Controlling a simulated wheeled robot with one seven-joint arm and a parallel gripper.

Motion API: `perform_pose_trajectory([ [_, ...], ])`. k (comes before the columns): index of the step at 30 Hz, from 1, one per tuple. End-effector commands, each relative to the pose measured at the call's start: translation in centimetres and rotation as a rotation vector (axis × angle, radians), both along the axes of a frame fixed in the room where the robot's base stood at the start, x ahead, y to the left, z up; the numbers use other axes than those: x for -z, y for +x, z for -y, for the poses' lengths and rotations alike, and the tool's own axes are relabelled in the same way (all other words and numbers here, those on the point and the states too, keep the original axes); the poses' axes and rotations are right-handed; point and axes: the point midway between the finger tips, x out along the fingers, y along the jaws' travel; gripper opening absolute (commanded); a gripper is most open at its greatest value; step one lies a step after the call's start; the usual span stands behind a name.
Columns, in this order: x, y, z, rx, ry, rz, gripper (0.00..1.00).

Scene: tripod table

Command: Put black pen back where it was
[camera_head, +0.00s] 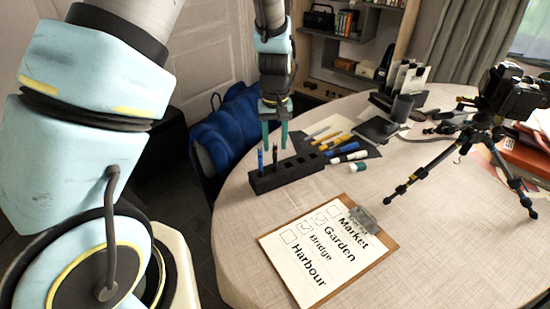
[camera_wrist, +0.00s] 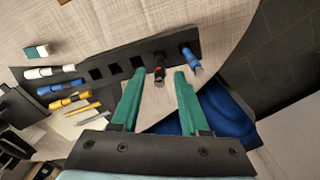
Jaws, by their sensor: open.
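The black pen (camera_head: 275,155) stands upright in a slot of the black pen holder (camera_head: 290,179), beside the blue pen (camera_head: 261,160) in the end slot. In the wrist view the black pen (camera_wrist: 159,72) appears end-on, between the two teal fingers. My gripper (camera_head: 274,146) is open above the holder, pointing down, with its fingers on either side of the pen. I see a gap on both sides of the pen in the wrist view. Several other slots of the holder (camera_wrist: 84,60) are empty. The pen's lower part is hidden in the holder.
Blue, white, green and yellow markers (camera_head: 345,150) lie on and near a dark mat behind the holder. A clipboard (camera_head: 325,243) with a word list lies in front. A camera on a tripod (camera_head: 470,140) stands at right. A blue bag (camera_head: 232,130) is beyond the table's left edge.

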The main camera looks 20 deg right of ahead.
Motion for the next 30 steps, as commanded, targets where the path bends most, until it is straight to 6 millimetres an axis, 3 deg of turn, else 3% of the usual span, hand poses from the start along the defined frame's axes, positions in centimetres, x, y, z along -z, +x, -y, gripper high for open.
perform_pose_trajectory([
  [9,-4.5,0.0,0.0,0.001,-0.001,0.001,0.45],
  [16,-5.1,0.0,0.0,0.0,0.001,-0.001,0.45],
  [19,-5.4,0.4,-1.0,-0.009,-0.003,0.0,0.45],
  [23,-6.7,1.5,-5.5,-0.047,-0.02,0.007,0.45],
  [26,-8.1,2.1,-10.9,-0.085,-0.037,0.022,0.45],
  [30,-9.7,1.3,-18.6,-0.127,-0.052,0.057,0.45],
])
